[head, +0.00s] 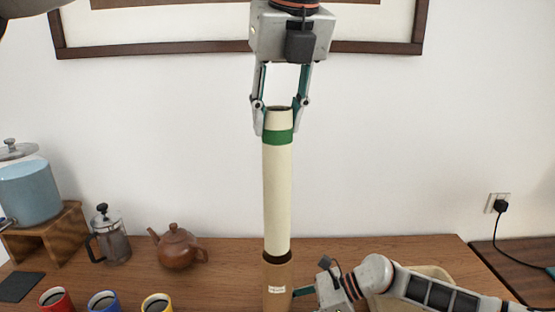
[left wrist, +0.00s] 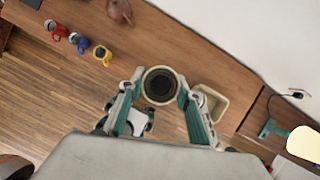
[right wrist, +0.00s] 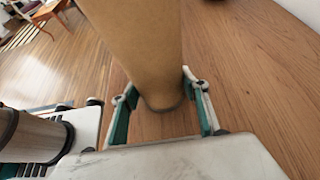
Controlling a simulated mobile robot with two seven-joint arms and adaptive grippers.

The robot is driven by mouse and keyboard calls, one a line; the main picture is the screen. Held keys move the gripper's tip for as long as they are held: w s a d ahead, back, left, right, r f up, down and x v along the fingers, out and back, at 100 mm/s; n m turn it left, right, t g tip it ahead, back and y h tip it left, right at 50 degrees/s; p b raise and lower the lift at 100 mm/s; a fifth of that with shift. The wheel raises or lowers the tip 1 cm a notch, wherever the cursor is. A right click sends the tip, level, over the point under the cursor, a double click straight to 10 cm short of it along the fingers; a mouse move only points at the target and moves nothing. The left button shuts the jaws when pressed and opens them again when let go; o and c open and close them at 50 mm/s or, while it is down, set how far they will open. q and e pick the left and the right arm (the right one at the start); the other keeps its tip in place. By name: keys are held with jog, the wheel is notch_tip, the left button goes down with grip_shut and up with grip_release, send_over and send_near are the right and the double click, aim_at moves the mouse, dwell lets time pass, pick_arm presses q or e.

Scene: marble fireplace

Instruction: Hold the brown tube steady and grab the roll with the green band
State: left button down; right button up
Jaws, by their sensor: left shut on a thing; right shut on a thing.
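The long cream roll with the green band (head: 277,190) stands upright above the brown tube (head: 277,286). My left gripper (head: 279,118) comes from above and is shut on its top end, beside the green band. In the left wrist view the roll's round open end (left wrist: 159,85) sits between the fingers. The roll's lower end is at the tube's dark mouth; I cannot tell whether it is just inside or just above. My right gripper (right wrist: 158,105) is shut on the brown tube, which also shows in the right wrist view (right wrist: 138,45), low near the wooden table.
Red (head: 57,300), blue (head: 103,301) and yellow (head: 157,303) mugs stand front left. Behind are a brown teapot (head: 178,247), a French press (head: 109,235) and a blue pot (head: 28,192) on a wooden stand. A cream tray (head: 436,272) lies behind my right arm. A framed picture hangs above.

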pick_arm(q)
jog(key=shift+r, duration=1.85)
pick_arm(e)
jog(key=o, duration=0.9)
